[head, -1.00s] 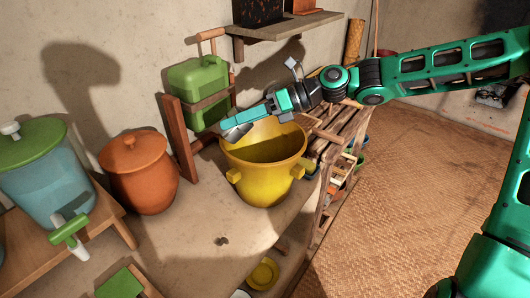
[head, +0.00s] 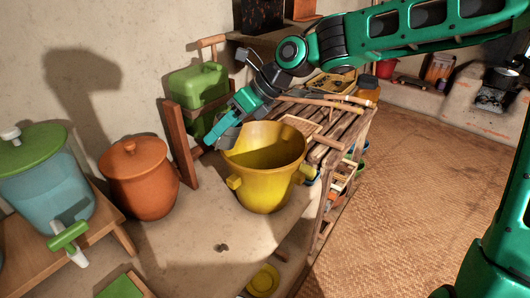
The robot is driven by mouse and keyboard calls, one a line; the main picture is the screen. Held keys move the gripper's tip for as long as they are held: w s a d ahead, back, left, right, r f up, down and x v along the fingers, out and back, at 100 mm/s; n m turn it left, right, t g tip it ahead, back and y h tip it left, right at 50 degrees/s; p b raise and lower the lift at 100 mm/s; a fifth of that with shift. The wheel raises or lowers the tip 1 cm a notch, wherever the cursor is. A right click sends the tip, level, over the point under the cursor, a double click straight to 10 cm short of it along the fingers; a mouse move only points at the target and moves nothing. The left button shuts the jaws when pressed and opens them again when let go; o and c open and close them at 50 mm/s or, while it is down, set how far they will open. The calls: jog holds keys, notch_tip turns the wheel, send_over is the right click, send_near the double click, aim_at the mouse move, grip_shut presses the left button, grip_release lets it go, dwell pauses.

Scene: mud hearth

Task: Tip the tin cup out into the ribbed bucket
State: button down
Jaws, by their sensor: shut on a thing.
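The yellow ribbed bucket (head: 264,190) stands upright on the pale ledge, its open mouth facing up. My gripper (head: 217,136) points down and left at the bucket's back left rim. It is shut on the grey tin cup (head: 229,138), of which only a small part shows beside the fingers. The cup looks tilted and is at or just outside the left rim; I cannot tell whether it touches the bucket. The cup's inside and any contents are hidden. No contents show in the visible part of the bucket.
A lidded orange clay pot (head: 140,180) and a blue dispenser with a green lid (head: 45,180) stand to the left. A brown wooden post (head: 181,145) and a green container (head: 197,88) are close behind my gripper. A slatted wooden rack (head: 335,122) is to the right.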

jog(key=shift+s+a+f+h, duration=0.2)
jog(key=shift+a+f+h, duration=0.1)
jog(key=shift+a, duration=0.2)
jog(key=shift+s+a+f+n+t+h+b, duration=0.15)
jog(key=shift+a+t+h+b, duration=0.1)
jog(key=shift+a+h+b, duration=0.25)
jog(key=shift+s+a+f+n+t+h+b, duration=0.1)
jog(key=shift+s+a+n+t+h+b, duration=0.1)
jog(key=shift+a+h+b, duration=0.35)
jog(key=shift+s+a+f+n+t+h+b, duration=0.15)
jog(key=shift+a+t+h+b, duration=0.2)
jog(key=shift+h, duration=0.3)
